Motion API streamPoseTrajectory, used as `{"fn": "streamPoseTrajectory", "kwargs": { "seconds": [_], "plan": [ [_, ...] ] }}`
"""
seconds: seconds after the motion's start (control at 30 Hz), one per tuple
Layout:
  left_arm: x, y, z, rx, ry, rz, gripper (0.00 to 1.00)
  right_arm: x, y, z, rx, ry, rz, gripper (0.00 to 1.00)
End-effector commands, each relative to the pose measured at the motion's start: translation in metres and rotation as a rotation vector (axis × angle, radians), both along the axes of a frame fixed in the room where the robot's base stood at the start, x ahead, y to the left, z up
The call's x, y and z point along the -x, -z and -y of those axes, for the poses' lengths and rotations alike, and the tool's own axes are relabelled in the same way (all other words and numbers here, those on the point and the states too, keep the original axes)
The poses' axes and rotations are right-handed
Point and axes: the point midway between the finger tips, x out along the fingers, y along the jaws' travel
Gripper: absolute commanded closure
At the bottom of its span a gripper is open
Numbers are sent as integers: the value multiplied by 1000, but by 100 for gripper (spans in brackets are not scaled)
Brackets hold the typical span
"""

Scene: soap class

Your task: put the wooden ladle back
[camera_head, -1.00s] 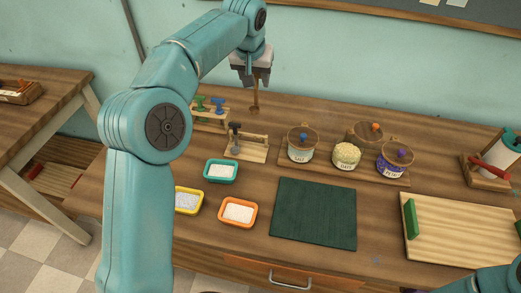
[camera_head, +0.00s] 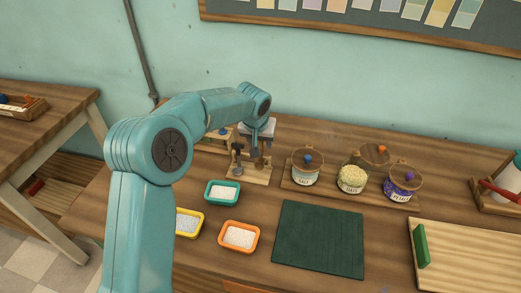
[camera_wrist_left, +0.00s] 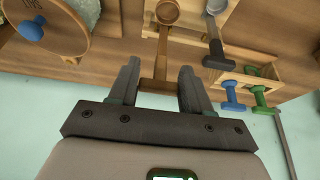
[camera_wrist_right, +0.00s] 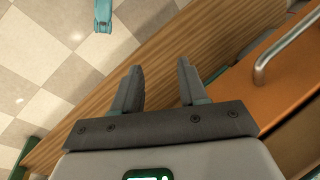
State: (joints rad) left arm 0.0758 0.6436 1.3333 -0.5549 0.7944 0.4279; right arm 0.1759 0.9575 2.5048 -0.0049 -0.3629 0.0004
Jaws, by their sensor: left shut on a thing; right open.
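The wooden ladle (camera_wrist_left: 163,50) hangs bowl down from my left gripper (camera_wrist_left: 157,85), whose fingers are shut on the crosspiece at its handle end. In the head view my left gripper (camera_head: 257,150) is low over the small wooden rack (camera_head: 262,180), with the ladle at its right part. A dark grey scoop (camera_head: 237,158) stands in the rack to the left of the ladle; it also shows in the left wrist view (camera_wrist_left: 215,40). I cannot tell whether the ladle touches the rack. My right gripper (camera_wrist_right: 157,88) is open and empty near the table's front.
A stamp stand (camera_head: 215,142) is behind the rack, partly hidden by my arm. Lidded jars, including a salt jar (camera_head: 306,172), stand to the right on a board. Teal (camera_head: 208,200), orange (camera_head: 255,240) and yellow trays lie in front. A green mat (camera_head: 320,240) is clear.

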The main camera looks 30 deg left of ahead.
Motion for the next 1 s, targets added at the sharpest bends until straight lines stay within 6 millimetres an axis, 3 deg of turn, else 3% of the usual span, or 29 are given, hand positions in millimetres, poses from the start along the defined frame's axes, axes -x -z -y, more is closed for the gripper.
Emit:
{"fn": "streamPoseTrajectory", "kwargs": {
  "seconds": [0.23,0.63,0.67,0.73,1.0],
  "plan": [
    [-1,38,0,1,1,-4,82,0,-1,0,0,0,0,57],
    [-1,45,0,1,0,-1,82,0,4,0,0,0,0,57],
    [-1,45,0,1,0,-2,48,0,3,0,0,0,0,57],
    [-1,43,0,1,1,-2,26,0,2,0,0,0,0,57],
    [-1,43,0,1,1,-2,26,0,1,0,0,0,0,57]
  ]
}}
